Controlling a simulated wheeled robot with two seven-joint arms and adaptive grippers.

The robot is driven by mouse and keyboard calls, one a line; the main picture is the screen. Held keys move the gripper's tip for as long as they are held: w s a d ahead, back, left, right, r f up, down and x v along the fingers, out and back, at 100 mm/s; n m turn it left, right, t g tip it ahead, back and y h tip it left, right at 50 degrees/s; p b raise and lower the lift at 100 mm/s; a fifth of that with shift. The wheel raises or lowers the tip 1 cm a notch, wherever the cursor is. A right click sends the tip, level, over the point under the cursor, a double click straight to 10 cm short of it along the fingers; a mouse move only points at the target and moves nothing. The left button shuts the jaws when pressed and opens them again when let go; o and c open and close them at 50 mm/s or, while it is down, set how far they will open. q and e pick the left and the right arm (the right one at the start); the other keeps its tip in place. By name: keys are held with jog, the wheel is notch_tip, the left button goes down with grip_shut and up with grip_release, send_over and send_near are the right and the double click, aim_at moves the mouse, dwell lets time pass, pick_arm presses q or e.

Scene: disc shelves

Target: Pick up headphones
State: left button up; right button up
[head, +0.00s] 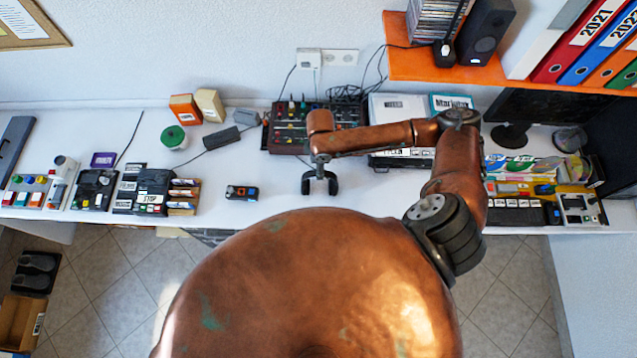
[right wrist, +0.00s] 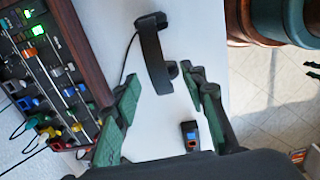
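Black headphones (right wrist: 152,55) lie on the white desk in the right wrist view, as a curved band with a thin cable. They also show in the head view (head: 319,185) as a dark arch in front of the mixer. My right gripper (right wrist: 165,82) is open, its two green-padded fingers wide apart. The headphones lie beyond the fingertips and nothing is held. In the head view this gripper (head: 318,154) hangs under the copper arm end, small and hard to make out beside the headphones. My left gripper is not in view.
A mixer (head: 288,140) with knobs and cables stands behind the headphones. A small device with a blue screen (head: 242,192) lies to their left. Other items line both sides of the desk. An orange shelf (head: 440,72) hangs upper right. Bare desk surrounds the headphones.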

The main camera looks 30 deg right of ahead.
jog(key=f, duration=0.3)
jog(key=f+p, duration=0.1)
jog(key=f, duration=0.1)
jog(key=shift+w+f, duration=0.2)
jog(key=shift+w, duration=0.15)
jog(key=shift+f, duration=0.35)
jog(key=shift+s, duration=0.1)
jog(key=shift+c, duration=0.2)
grip_shut()
